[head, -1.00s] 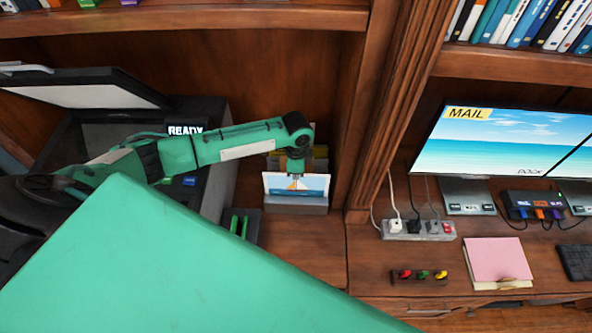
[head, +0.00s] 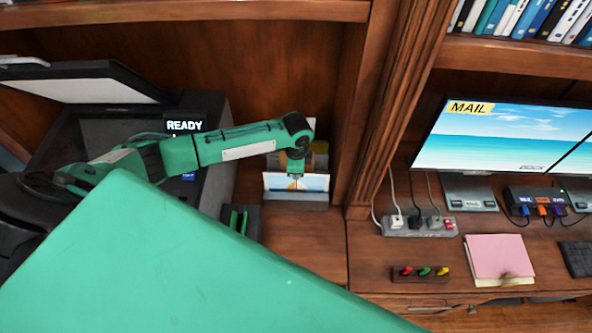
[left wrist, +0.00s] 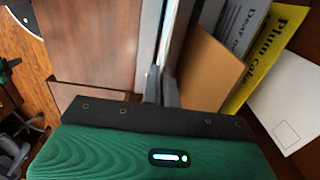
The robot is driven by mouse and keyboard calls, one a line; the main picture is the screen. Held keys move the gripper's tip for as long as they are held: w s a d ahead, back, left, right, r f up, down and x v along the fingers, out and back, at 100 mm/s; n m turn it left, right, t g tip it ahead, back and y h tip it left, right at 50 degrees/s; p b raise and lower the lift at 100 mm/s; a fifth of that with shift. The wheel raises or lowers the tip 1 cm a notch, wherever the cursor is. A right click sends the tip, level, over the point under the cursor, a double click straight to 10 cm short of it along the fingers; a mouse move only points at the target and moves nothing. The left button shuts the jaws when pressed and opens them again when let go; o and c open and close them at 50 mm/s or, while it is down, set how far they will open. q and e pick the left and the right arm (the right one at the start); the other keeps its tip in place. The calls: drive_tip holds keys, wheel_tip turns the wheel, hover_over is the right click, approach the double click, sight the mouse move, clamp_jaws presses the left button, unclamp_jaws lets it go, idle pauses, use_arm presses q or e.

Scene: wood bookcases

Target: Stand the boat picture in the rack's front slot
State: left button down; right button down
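The boat picture (head: 316,183) is a pale card with a blue lower edge and an orange patch. It stands upright at the front of the grey rack (head: 296,204), its bottom edge hidden behind the rack's front wall. My left gripper (head: 295,173) reaches down over its top middle and covers most of the boat. In the left wrist view the gripper's fingers (left wrist: 161,92) are close together on the picture's edge (left wrist: 150,45). Behind it are a brown envelope (left wrist: 208,68), a grey letter (left wrist: 237,30) and a yellow "Plum cake" card (left wrist: 268,55). My right gripper is out of view.
A black device reading "READY" (head: 186,125) stands left of the rack. A small dark holder with green items (head: 238,220) is just left. A wooden upright (head: 362,130) rises close on the right. The shelf before the rack is clear.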

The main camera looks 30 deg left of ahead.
use_arm(q)
drive_tip(key=shift+f, duration=0.55)
drive_tip(key=c, duration=1.6)
unclamp_jaws()
drive_tip(key=shift+b, duration=0.3)
wheel_tip(320, 180, up, 14)
drive_tip(key=b, duration=0.4)
drive_tip(key=shift+f, duration=0.15)
